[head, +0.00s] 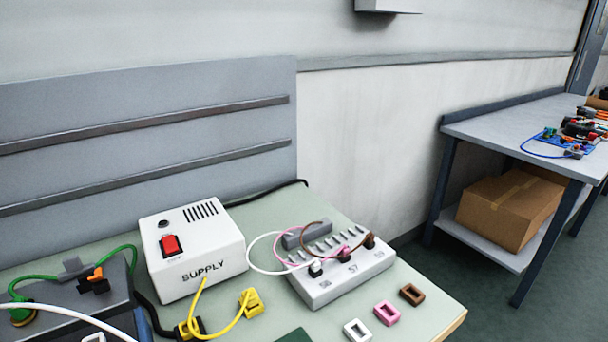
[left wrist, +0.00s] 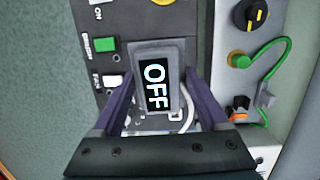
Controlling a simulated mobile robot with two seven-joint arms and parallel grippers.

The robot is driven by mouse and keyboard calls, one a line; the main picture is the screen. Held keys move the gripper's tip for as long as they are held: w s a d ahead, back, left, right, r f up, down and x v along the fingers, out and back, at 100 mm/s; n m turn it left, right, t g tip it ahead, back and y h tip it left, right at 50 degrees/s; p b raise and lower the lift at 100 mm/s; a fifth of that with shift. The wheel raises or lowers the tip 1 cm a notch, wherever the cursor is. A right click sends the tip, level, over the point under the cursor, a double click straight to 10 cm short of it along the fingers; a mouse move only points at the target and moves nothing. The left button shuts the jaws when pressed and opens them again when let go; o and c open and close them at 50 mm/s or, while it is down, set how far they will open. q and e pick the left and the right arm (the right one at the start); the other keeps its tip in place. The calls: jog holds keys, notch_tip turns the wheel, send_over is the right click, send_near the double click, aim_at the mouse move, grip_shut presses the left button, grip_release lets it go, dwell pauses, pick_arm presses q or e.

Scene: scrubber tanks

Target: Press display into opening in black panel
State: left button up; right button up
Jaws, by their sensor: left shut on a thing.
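In the left wrist view a display (left wrist: 156,86) has a grey frame and a black screen with white letters reading OFF. My left gripper (left wrist: 157,76) is shut on it, with one purple finger along each side. The display is in front of the dark panel (left wrist: 88,32), which carries an ON label, a green button and a white button. The opening is hidden behind the display and gripper, and I cannot tell whether the display sits in it. My right gripper is in neither view.
In the head view, a white supply box (head: 193,250) and a terminal block (head: 345,272) stand on the green bench, with small loose frames near the front right.

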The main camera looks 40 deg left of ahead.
pick_arm(q)
jog(key=shift+f+b, duration=2.95)
jog(key=shift+f, duration=2.05)
jog(key=shift+s+r+t+p, duration=0.1)
jog(key=shift+r+t+p, duration=0.05)
jog(key=shift+t+p, duration=0.2)
jog(key=shift+t, duration=0.65)
jog(key=shift+s, duration=0.3)
jog(key=shift+f, duration=0.25)
